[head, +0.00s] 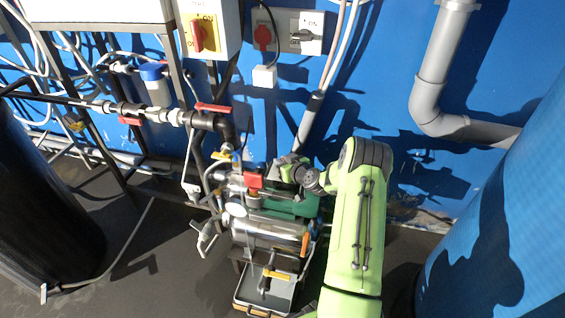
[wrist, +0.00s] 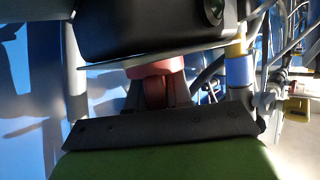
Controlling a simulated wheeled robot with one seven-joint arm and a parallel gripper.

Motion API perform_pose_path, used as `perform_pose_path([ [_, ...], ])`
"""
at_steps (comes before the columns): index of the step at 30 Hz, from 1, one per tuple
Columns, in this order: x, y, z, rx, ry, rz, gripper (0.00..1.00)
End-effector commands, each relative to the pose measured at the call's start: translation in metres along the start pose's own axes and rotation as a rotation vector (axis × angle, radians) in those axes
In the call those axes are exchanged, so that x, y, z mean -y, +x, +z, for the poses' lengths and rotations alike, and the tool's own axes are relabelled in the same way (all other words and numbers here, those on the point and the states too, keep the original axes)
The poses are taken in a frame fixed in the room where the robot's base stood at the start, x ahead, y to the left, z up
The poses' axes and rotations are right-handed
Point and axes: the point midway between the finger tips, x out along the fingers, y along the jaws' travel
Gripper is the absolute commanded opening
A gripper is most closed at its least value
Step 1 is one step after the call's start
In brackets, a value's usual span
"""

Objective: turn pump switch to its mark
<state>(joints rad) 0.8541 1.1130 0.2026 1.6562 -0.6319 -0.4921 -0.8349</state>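Several switches are on the wall in the head view: a red rotary switch (head: 199,36) on a yellow plate, a red round one (head: 263,38), and a grey box with a black knob (head: 304,34) marked ON. I cannot tell which is the pump switch. My gripper (head: 283,166) is low, beside the green and metal pump (head: 290,208) and close to a red part (head: 253,181). It is well below the wall switches. In the wrist view a red part (wrist: 155,72) shows beneath a dark housing. The fingertips are not clear enough to judge their opening.
Pipes with red-handled valves (head: 213,107) run left of the pump. A black tank (head: 45,200) stands at left and a blue tank (head: 500,220) at right. A grey pipe (head: 432,90) comes down the blue wall. A tray (head: 268,290) is below the pump.

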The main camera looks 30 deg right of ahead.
Motion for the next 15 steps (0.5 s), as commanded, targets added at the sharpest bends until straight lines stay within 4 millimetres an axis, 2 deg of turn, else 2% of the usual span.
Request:
perform_pose_path([
  [1,0.0000,-0.0001,0.0000,0.000,0.000,0.000,0.08],
  [3,-0.0001,-0.0002,0.0000,0.000,0.000,0.000,0.00],
  [8,0.0004,0.0001,-0.0004,0.001,0.005,0.013,0.00],
  [15,-0.0016,-0.0006,-0.0013,0.007,0.077,0.183,0.00],
])
